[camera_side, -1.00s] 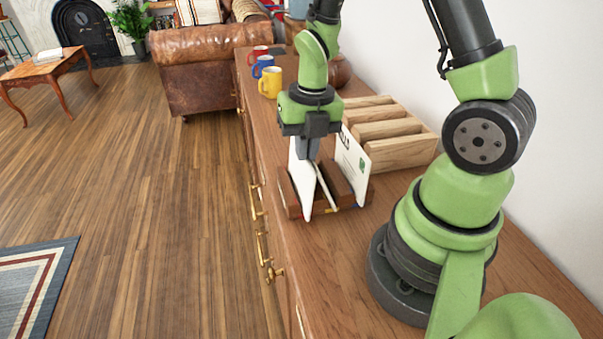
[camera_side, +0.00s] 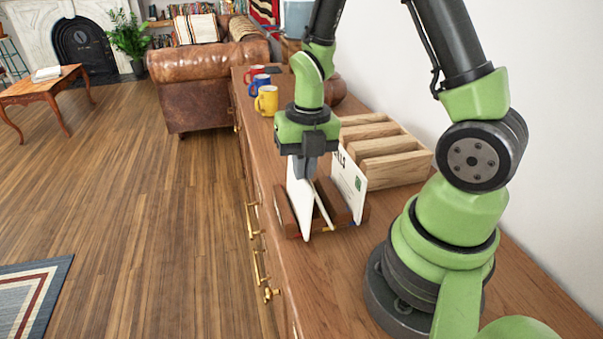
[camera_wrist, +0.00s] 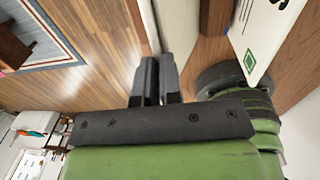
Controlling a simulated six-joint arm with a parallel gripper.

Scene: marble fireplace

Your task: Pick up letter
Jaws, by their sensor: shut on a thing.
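A dark brown wooden letter holder (camera_side: 283,212) stands on the sideboard with white letters upright in its slots. My gripper (camera_side: 304,174) points down over the left part of the holder, with its fingers shut on a white letter (camera_side: 297,195). This letter is still down in the holder. In the wrist view my gripper (camera_wrist: 158,72) shows the fingers close together, with a thin pale edge between and beyond them. Another white letter (camera_side: 348,177) with dark print and a green mark stands to the right; it also shows in the wrist view (camera_wrist: 262,35).
A pale slatted wooden rack (camera_side: 385,155) stands behind the holder near the wall. Yellow (camera_side: 267,101), blue (camera_side: 257,86) and red (camera_side: 250,74) mugs stand further back. The sideboard's front edge with brass handles (camera_side: 252,220) drops off at left.

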